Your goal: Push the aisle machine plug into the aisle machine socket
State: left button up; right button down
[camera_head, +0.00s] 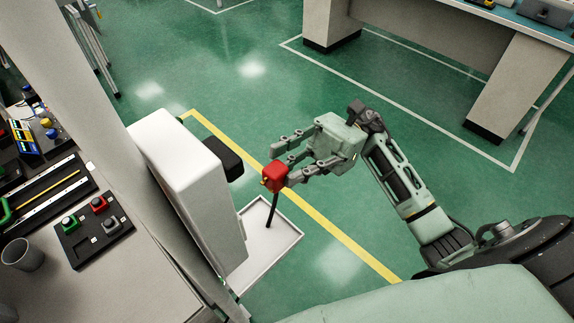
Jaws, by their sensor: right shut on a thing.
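The aisle machine plug (273,177) is a small red block with brassy prongs on its left side and a black cable hanging below it. My right gripper (283,165) comes in from the right and is shut on the plug at its fingertips. The aisle machine socket (224,158) looks to be the black block on the right side of a white box. The plug is apart from it, to its right and slightly lower in the picture, with green floor showing between. The socket's face is turned away from view. My left gripper is not in view.
The white box (180,155) stands beside a grey post and a bench. The bench carries a dark panel with red and green buttons (96,225) and a grey cup (22,254). A pale tray (283,240) lies below the plug. Green floor with a yellow line is open behind.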

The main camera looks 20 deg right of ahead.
aim_at(268, 187)
jog(key=shift+s+a, duration=0.1)
jog(key=shift+a, duration=0.15)
jog(key=p+x, duration=0.2)
jog(key=x, duration=0.1)
jog(key=shift+f+p, duration=0.25)
jog(key=shift+p, duration=0.05)
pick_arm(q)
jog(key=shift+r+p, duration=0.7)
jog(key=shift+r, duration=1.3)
pick_arm(e)
jog(key=shift+s+a+f, duration=0.1)
jog(key=shift+s+a, duration=0.15)
jog(key=shift+a, duration=0.4)
jog(key=shift+s+a+f, duration=0.1)
jog(key=shift+s+a, duration=0.1)
jog(key=shift+a, duration=0.4)
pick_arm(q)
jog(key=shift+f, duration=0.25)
pick_arm(e)
jog(key=shift+b, duration=0.4)
pick_arm(q)
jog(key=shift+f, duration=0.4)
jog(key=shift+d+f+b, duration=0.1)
jog(key=shift+b, duration=0.25)
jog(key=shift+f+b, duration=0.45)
